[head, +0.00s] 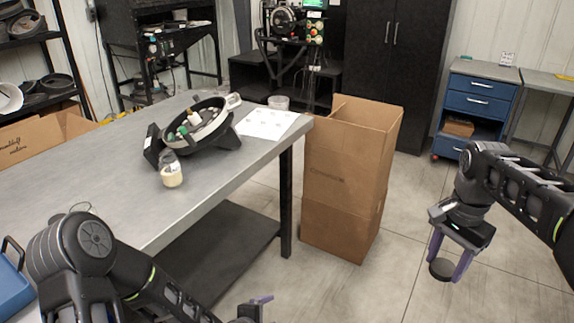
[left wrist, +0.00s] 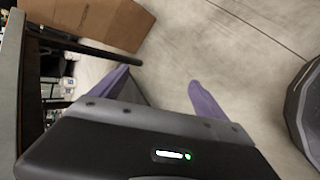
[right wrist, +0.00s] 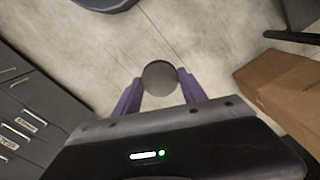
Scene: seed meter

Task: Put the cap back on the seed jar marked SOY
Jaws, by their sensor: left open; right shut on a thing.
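A small clear jar (head: 171,170) with pale contents stands upright on the grey table in the head view, and its top looks uncapped. Its label is too small to read. My right gripper (head: 450,268) is shut on a round dark cap (head: 441,269), held over open floor at the right, far from the jar. The cap (right wrist: 160,76) also shows between the purple fingers in the right wrist view. My left gripper (left wrist: 165,90) is open and empty, its fingers wide apart, low by the table's front edge. Only part of it shows in the head view.
The grey table (head: 110,180) holds a black seed-meter housing (head: 200,128) behind the jar, a white sheet (head: 266,124) and a clear cup (head: 278,102). A tall cardboard box (head: 345,180) stands off the table's right end. A blue drawer cabinet (head: 478,105) is at the back right.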

